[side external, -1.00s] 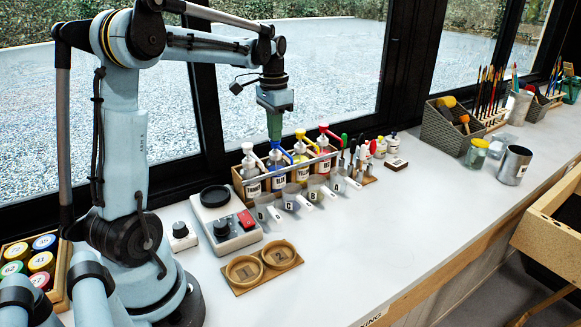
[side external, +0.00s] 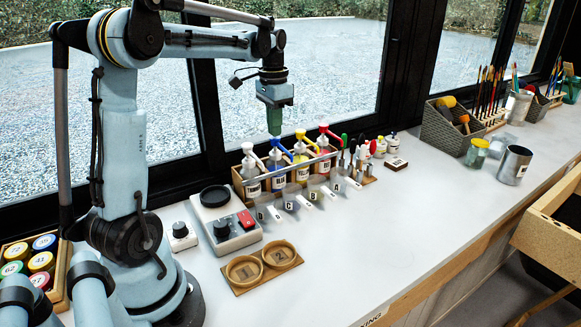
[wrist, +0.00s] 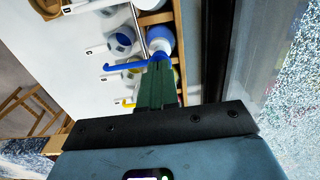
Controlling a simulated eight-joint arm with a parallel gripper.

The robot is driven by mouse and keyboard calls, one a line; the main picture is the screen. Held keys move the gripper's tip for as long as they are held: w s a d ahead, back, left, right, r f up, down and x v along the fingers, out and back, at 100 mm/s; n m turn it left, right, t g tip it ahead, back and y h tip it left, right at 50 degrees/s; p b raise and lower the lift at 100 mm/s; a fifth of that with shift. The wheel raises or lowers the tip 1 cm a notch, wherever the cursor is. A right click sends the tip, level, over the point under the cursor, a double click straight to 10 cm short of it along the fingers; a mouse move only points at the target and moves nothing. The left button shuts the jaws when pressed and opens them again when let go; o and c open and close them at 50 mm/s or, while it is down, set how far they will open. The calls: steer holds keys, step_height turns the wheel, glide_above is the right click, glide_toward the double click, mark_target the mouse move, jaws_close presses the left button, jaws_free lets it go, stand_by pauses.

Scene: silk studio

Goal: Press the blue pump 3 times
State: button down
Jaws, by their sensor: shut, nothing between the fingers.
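In the wrist view the blue pump's spout (wrist: 128,66) juts out left beside the shut fingertips (wrist: 160,64). The fingertips cover part of the pump head there. I cannot tell whether they touch it.
The white pump (side external: 248,148), yellow pump (side external: 301,134) and red pump (side external: 323,128) stand close by in the same rack (side external: 238,186). Labelled cups (side external: 291,201) line its front. A scale-like device (side external: 226,228) sits front left. The window is close behind.

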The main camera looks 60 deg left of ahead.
steer(key=shift+f, duration=0.85)
stand_by(0.4)
steer(key=shift+r, duration=1)
steer(key=shift+f, duration=1)
stand_by(0.6)
steer(key=shift+r, duration=1)
steer(key=shift+r, duration=1.5)
